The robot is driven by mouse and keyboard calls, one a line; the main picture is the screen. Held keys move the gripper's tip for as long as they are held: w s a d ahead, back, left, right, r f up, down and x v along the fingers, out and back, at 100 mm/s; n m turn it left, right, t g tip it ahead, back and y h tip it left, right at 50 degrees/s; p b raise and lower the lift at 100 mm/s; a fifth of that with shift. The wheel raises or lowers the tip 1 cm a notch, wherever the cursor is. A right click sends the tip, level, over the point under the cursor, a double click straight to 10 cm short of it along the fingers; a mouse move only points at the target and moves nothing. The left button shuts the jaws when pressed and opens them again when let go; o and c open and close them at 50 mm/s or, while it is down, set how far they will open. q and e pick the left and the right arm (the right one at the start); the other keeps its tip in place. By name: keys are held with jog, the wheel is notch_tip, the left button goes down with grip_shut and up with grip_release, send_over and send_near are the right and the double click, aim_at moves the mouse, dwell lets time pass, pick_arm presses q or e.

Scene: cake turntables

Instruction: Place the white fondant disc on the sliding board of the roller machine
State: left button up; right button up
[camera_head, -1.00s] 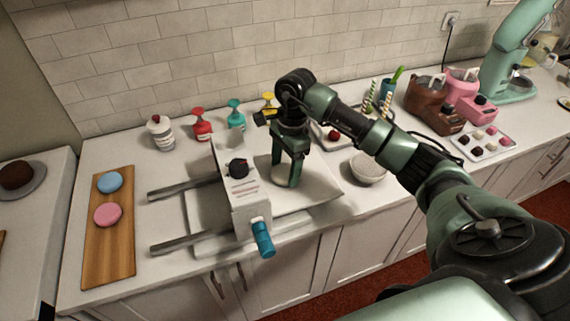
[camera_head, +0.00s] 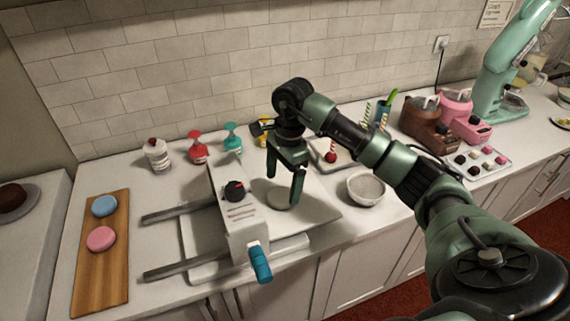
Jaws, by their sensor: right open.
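The white fondant disc (camera_head: 279,199) lies flat on the white sliding board (camera_head: 318,207) of the roller machine (camera_head: 238,213), to the right of the roller housing. My right gripper (camera_head: 283,203) is open above the disc, with its two fingers pointing down and spread apart. One finger is near the disc's right edge; whether it touches the disc or board I cannot tell. My left gripper is not in view.
A wooden board (camera_head: 118,270) with a blue disc (camera_head: 104,205) and a pink disc (camera_head: 101,238) lies at the left. Bottles stand behind the machine, including a red one (camera_head: 198,147) and a teal one (camera_head: 232,138).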

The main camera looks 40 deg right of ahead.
aim_at(286, 195)
notch_tip(286, 195, up, 9)
jog(key=d+b, duration=0.1)
jog(key=shift+b, duration=0.4)
